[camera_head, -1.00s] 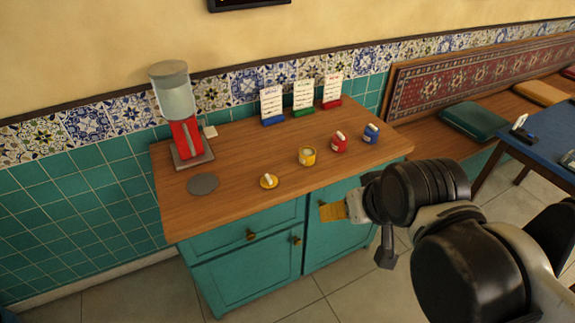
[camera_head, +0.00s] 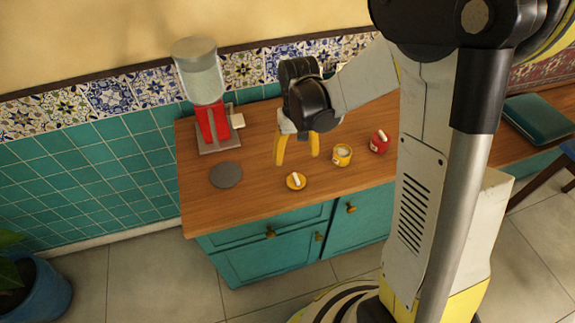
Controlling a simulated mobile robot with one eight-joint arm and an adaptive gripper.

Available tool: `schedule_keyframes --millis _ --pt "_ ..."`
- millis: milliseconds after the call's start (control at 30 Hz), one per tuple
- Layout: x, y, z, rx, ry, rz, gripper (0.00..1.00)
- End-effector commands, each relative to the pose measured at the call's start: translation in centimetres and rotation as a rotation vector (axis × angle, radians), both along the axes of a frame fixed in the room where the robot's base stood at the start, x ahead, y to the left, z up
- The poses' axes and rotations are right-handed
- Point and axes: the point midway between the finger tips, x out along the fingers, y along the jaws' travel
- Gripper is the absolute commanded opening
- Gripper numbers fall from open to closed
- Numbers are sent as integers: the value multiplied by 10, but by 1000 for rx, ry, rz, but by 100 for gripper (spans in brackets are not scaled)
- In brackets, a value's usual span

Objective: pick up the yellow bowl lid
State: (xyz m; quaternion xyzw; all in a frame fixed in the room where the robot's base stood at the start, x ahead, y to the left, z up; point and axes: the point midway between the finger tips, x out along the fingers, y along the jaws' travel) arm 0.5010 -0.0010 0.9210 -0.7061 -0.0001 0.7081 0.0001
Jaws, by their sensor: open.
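The yellow bowl lid (camera_head: 297,181) is a small yellow disc with a pale handle on top. It lies flat on the wooden counter (camera_head: 250,196) near its front edge. The yellow bowl (camera_head: 342,155) stands to the right of the lid, and its top looks open. My gripper (camera_head: 296,158) has yellow fingers that point down, spread apart and empty. In the picture the fingertips are just above the lid, apart from it. The exact height over the counter is hard to tell.
A red bowl (camera_head: 379,141) stands right of the yellow one. A red dispenser (camera_head: 205,100) with a clear top stands at the back left. A flat grey disc (camera_head: 226,175) lies left of the lid. My arm hides the counter's right side.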

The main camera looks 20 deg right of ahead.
Motion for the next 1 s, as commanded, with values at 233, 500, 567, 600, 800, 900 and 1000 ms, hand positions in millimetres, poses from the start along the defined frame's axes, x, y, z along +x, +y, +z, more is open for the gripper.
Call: schedule_keyframes --millis 233,500,567,600,800,900,1000 --pt "0 0 -41 0 -1 0 74" --pt "-4 1 -63 0 -2 0 74" --pt "-6 1 -74 0 -2 0 74" --pt "-7 1 -81 0 -2 0 74" --pt "-7 1 -98 0 -2 0 74" --pt "-7 1 -96 0 -2 0 74" --pt "-7 1 -96 0 -2 0 62"
